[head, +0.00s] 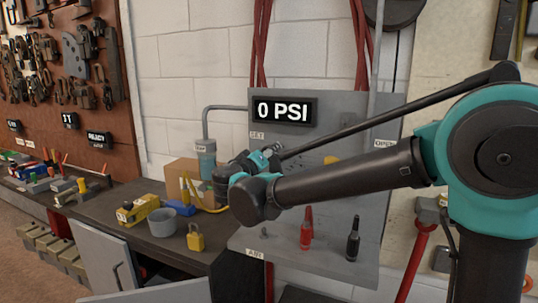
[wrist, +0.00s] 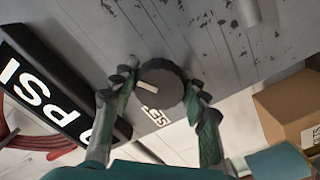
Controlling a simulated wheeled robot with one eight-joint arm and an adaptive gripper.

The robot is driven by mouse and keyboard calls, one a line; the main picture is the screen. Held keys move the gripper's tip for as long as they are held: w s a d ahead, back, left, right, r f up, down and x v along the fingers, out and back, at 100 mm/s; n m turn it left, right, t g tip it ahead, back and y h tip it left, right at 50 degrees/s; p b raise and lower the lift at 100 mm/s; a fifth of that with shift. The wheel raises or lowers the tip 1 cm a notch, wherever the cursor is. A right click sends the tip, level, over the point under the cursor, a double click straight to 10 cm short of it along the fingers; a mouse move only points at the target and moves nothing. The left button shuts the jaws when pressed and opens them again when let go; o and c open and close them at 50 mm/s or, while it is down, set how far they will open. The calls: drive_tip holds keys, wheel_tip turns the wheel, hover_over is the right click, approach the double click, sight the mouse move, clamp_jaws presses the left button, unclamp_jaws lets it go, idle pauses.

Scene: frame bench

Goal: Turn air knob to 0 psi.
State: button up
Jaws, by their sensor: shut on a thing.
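The display (head: 283,111) on the grey panel (head: 340,118) reads 0 PSI. The display also shows, turned, at the left of the wrist view (wrist: 50,85). A dark round knob (wrist: 170,82) with a pale pointer mark sits on the panel beside a SET label (wrist: 156,115). My gripper (wrist: 160,88) has one finger on each side of this knob and is shut on it. In the head view my gripper (head: 262,158) is at the panel's left side, below the display, and the knob is hidden behind it.
A bench (head: 160,249) to the left holds a cardboard box (head: 180,172), a grey cup (head: 162,222), a yellow padlock (head: 195,238) and a yellow tool (head: 138,210). Red (head: 306,230) and black (head: 353,240) handled items are on the lower panel. Red hoses (head: 361,50) hang above.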

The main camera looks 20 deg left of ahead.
drive_tip(key=n, duration=0.6)
drive_tip(key=shift+n, duration=0.3)
drive_tip(key=n, duration=0.5)
drive_tip(key=shift+n, duration=0.3)
drive_tip(key=o, duration=1.2)
drive_tip(key=shift+c, duration=0.2)
drive_tip(key=s+a, duration=0.1)
drive_tip(key=s, duration=1.1)
